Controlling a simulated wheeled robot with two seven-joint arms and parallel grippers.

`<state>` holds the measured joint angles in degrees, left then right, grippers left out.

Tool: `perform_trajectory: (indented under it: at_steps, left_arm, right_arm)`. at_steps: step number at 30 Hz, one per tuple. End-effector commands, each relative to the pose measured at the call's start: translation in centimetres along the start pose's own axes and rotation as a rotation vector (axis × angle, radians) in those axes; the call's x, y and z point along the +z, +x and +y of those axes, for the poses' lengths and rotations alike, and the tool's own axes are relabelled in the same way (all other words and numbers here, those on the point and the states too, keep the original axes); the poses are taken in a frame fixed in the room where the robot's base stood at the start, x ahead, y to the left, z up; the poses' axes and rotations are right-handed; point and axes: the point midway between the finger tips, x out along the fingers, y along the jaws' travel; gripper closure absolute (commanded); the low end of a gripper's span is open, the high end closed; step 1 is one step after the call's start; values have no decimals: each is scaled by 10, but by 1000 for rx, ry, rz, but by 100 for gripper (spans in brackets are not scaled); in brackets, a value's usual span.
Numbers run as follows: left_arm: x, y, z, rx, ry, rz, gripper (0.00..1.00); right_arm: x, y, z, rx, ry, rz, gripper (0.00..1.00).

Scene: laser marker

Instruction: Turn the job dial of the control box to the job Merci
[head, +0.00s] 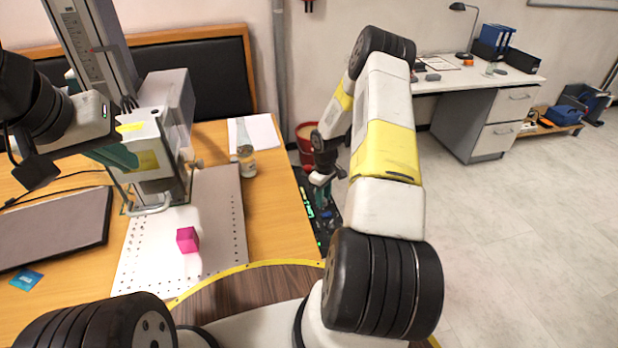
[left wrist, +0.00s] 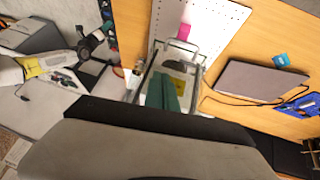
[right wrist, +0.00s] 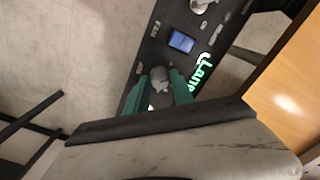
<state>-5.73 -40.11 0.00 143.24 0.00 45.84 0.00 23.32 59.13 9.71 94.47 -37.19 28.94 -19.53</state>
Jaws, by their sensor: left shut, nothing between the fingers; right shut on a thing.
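The control box (head: 329,234) is a dark panel beside the table's right edge, with green lit marks in the head view. In the right wrist view its panel (right wrist: 152,52) carries a blue switch (right wrist: 181,41), a pale knob (right wrist: 201,5) at the top edge and a green lit text (right wrist: 205,76), partly cut off, that seems to begin "Lane". My right gripper (right wrist: 165,92) is shut on a grey dial (right wrist: 160,78), its teal fingers on either side. It is small in the head view (head: 322,190). My left gripper (head: 118,156) is shut and empty by the laser marker (head: 150,140); its fingers show in the left wrist view (left wrist: 168,92).
A pink cube (head: 187,239) sits on the perforated plate (head: 215,215). A bottle (head: 246,160), a laptop-like dark slab (head: 55,228) and a blue packet (head: 27,281) are on the table. A red bin (head: 306,140) stands behind the box.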

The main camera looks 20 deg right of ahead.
Motion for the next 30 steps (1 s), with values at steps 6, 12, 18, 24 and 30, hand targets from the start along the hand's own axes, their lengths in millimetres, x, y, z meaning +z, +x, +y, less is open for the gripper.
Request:
perform_trajectory:
  at_steps: [6,12,18,24,30]
  left_arm:
    - [0,0,0,0,0,0,100]
    - [0,0,0,0,0,0,100]
    - [0,0,0,0,0,0,100]
    - [0,0,0,0,0,0,100]
    - [0,0,0,0,0,0,100]
  right_arm:
    - [0,0,1,2,1,1,100]
    - [0,0,1,1,0,1,50]
    - [0,0,0,1,-1,0,50]
    - [0,-8,1,2,-1,1,50]
    - [-1,-41,1,3,0,3,50]
